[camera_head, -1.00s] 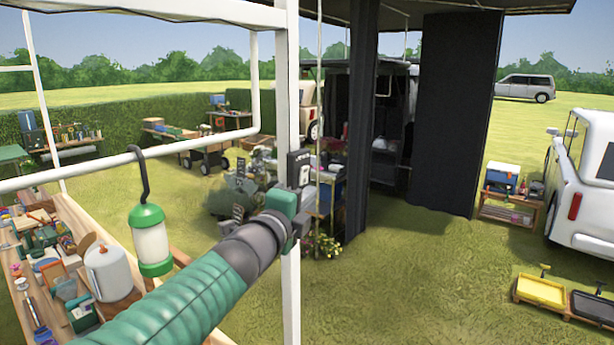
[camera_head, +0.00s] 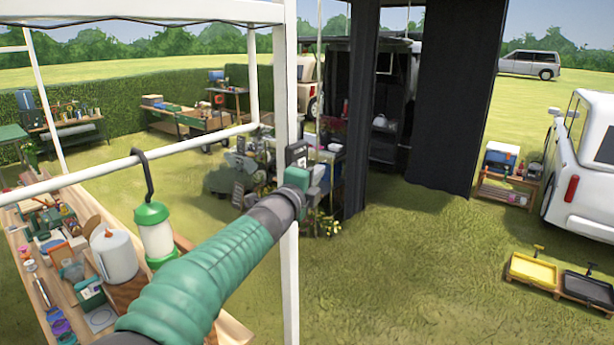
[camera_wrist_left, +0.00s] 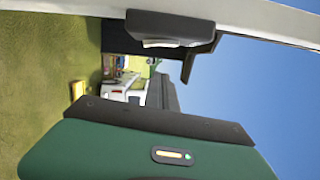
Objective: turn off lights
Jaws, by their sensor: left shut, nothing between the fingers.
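A dark switch box with a pale rocker (camera_head: 297,155) is fixed to the white upright post (camera_head: 288,80) in the head view. My left gripper (camera_head: 314,186) is at the post, just below the box. Its fingers are shut and empty, though partly hidden behind its green body; I cannot tell if they touch the box. In the left wrist view, a black box with a grey face (camera_wrist_left: 165,27) shows at the top, against the white post (camera_wrist_left: 270,22). A green-and-white lantern (camera_head: 156,236) hangs by a dark hook from the white rail. I cannot tell if it is lit. My right gripper is out of view.
A wooden bench (camera_head: 20,262) with tools and a white paper roll (camera_head: 115,256) stands at the left. Dark panels (camera_head: 455,100) hang behind the post. Yellow and black trays (camera_head: 533,269) lie at the right near a white vehicle (camera_head: 575,175). Open grass lies between.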

